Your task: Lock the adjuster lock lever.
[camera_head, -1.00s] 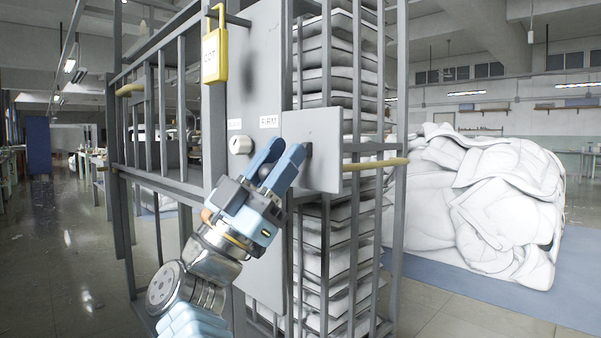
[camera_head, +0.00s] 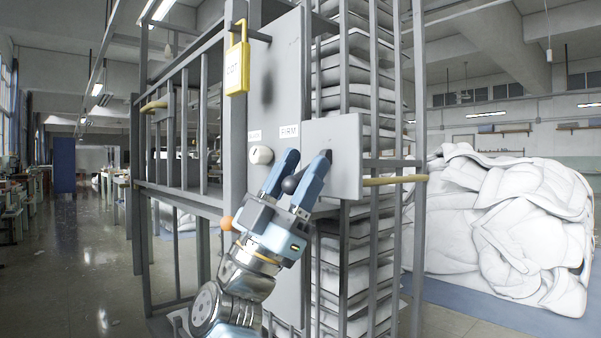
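The grey upright panel (camera_head: 274,90) of a barred frame carries a white round knob (camera_head: 261,155). A label reading FIRM (camera_head: 289,131) is beside another small label. My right gripper (camera_head: 307,154) is in front of this panel, pointing up, with its two blue fingers apart. A dark rounded knob (camera_head: 290,185) shows between the fingers, possibly the lock lever's end; I cannot tell whether they touch it. An orange ball (camera_head: 226,223) shows left of the gripper, its mounting partly hidden. My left gripper is out of view.
A yellow padlock-shaped tag (camera_head: 237,68) hangs at the upper left of the panel. A square grey plate (camera_head: 343,135) stands right of the fingers. Stacked white pads (camera_head: 357,75) fill the frame. A white duvet heap (camera_head: 500,225) lies right; open floor (camera_head: 85,260) is left.

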